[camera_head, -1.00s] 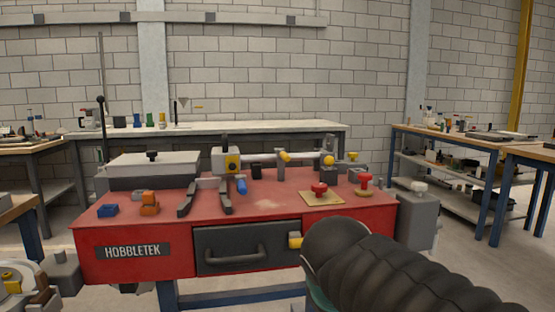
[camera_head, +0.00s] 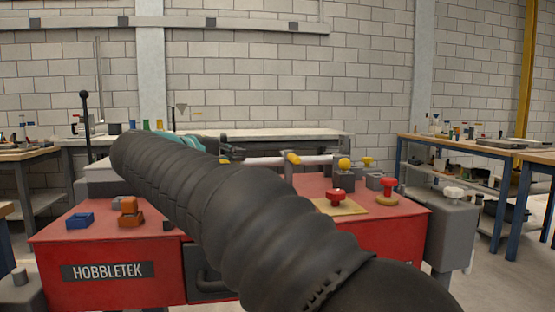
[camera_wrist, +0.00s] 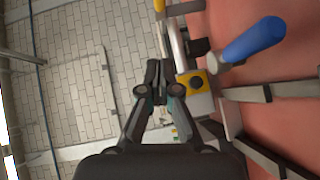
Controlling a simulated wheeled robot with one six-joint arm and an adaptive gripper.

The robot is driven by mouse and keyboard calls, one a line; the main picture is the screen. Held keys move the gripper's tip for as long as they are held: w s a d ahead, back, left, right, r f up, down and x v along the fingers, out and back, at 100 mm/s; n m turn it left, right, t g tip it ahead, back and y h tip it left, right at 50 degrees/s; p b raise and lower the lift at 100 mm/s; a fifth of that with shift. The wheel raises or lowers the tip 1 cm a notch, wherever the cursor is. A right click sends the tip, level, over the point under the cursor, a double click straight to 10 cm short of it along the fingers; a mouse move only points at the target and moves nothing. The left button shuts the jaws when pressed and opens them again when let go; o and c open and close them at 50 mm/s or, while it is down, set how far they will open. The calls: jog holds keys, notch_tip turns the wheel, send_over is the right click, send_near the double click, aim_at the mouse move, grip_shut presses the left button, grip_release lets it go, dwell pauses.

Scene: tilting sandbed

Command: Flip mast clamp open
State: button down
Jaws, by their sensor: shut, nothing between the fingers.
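My gripper (camera_wrist: 155,80) is shut and empty in the wrist view. Its fingertips are beside a pale block with a yellow face and dark knob (camera_wrist: 195,83), apparently apart from it. A white mast tube (camera_wrist: 177,45) runs up from the block, with a yellow part (camera_wrist: 184,8) at the top edge. A blue handle (camera_wrist: 254,42) lies right of the block. I cannot tell which part is the mast clamp.
The red bench (camera_head: 110,250) carries a red knob on a tan plate (camera_head: 336,197), another red knob (camera_head: 388,187), a yellow knob (camera_head: 344,163), and orange (camera_head: 129,212) and blue (camera_head: 80,220) pieces. A black-knobbed lever (camera_head: 85,125) stands at left.

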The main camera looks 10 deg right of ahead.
jog(key=shift+d, duration=0.3)
jog(key=shift+w+d, duration=0.3)
jog(key=shift+d, duration=0.05)
send_near(289, 155)
jog(key=w, duration=0.4)
jog(key=shift+d+f, duration=0.2)
jog(key=shift+d, duration=0.45)
jog(key=shift+d+f, duration=0.25)
jog(key=shift+d, duration=0.45)
jog(key=shift+d+f, duration=0.2)
jog(key=shift+d, duration=0.45)
